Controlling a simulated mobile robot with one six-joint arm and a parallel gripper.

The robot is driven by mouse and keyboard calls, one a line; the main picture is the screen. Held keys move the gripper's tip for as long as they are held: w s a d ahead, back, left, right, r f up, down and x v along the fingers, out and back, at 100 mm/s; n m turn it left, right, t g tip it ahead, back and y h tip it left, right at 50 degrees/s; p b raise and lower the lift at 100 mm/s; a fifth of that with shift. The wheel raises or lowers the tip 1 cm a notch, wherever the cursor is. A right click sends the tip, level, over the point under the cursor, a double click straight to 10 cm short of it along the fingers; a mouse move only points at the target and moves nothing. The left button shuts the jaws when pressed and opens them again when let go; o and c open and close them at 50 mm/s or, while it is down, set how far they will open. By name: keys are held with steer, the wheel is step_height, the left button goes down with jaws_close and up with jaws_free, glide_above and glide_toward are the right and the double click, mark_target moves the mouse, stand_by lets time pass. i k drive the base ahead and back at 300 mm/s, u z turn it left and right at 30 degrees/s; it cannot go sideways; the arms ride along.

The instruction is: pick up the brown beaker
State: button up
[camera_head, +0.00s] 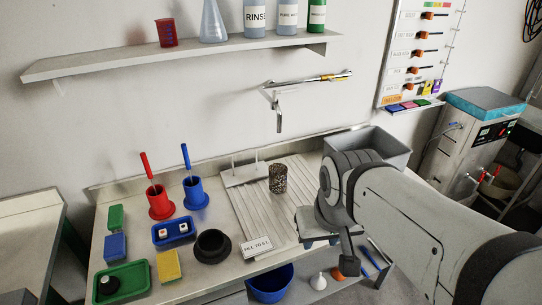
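The brown beaker (277,178) is a dark, speckled brown cylinder. It stands upright on the ribbed draining board (250,207), near the small white rack. My gripper (325,233) hangs from the grey arm that comes in from the right. In the picture it is to the right of and below the beaker, apart from it. My wrist partly covers the gripper, and I cannot make out the gap between its fingers. Nothing is seen held in it.
A white rack (245,174) stands just left of the beaker. A sign (256,246) and a black round vessel (213,246) are in front. Red (160,202) and blue (195,193) holders stand left. A wall tap (279,112) hangs above; a grey sink (385,147) is behind my arm.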

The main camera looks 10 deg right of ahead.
mark_target(277, 172)
steer(key=u, duration=0.05)
steer(key=i, duration=0.5)
steer(key=z, duration=0.85)
steer(key=k, duration=0.65)
steer(key=u, duration=0.2)
steer(key=i, duration=0.45)
steer(key=z, duration=0.05)
